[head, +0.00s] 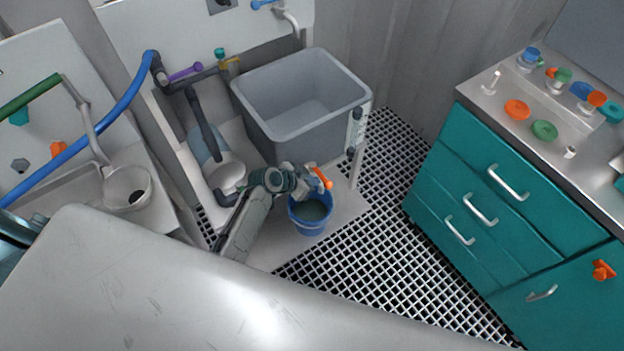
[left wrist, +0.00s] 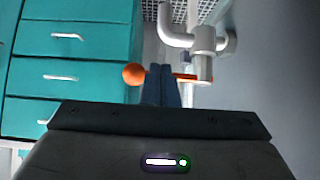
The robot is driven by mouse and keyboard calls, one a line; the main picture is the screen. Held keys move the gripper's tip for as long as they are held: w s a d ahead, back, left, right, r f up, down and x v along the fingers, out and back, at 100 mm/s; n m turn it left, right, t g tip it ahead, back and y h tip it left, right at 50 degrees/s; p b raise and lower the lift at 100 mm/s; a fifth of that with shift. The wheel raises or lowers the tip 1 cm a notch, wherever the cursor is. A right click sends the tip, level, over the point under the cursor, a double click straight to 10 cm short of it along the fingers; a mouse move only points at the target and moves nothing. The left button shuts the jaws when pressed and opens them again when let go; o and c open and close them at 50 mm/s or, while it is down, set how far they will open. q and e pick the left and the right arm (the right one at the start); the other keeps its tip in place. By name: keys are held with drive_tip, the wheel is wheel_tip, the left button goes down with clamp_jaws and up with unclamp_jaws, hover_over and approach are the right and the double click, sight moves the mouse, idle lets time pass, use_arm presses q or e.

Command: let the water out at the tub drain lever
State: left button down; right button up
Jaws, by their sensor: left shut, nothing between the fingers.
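The grey tub (head: 300,104) stands on a stand at the back middle in the head view. Its orange drain lever (head: 321,178) shows below the tub's front. In the left wrist view the lever has a round orange knob (left wrist: 134,74) and joins a pale grey valve (left wrist: 204,66) and pipe. My left gripper (head: 306,181) is at the lever in the head view. Its shut fingers (left wrist: 161,84) cover the lever's middle in the left wrist view, with nothing between them. I cannot tell whether they touch it. No water stream is visible. My right gripper is not in view.
A blue bucket (head: 311,219) stands on the low platform (head: 346,212) below the lever. A teal drawer cabinet (head: 480,200) stands at the right. White grating (head: 395,190) covers the floor between. A pale grey surface (head: 200,290) fills the front. A sink (head: 126,187) is at the left.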

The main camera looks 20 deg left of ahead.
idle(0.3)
use_arm(q)
drive_tip(key=shift+d+n+p, duration=0.2)
drive_tip(key=shift+n+p, duration=0.2)
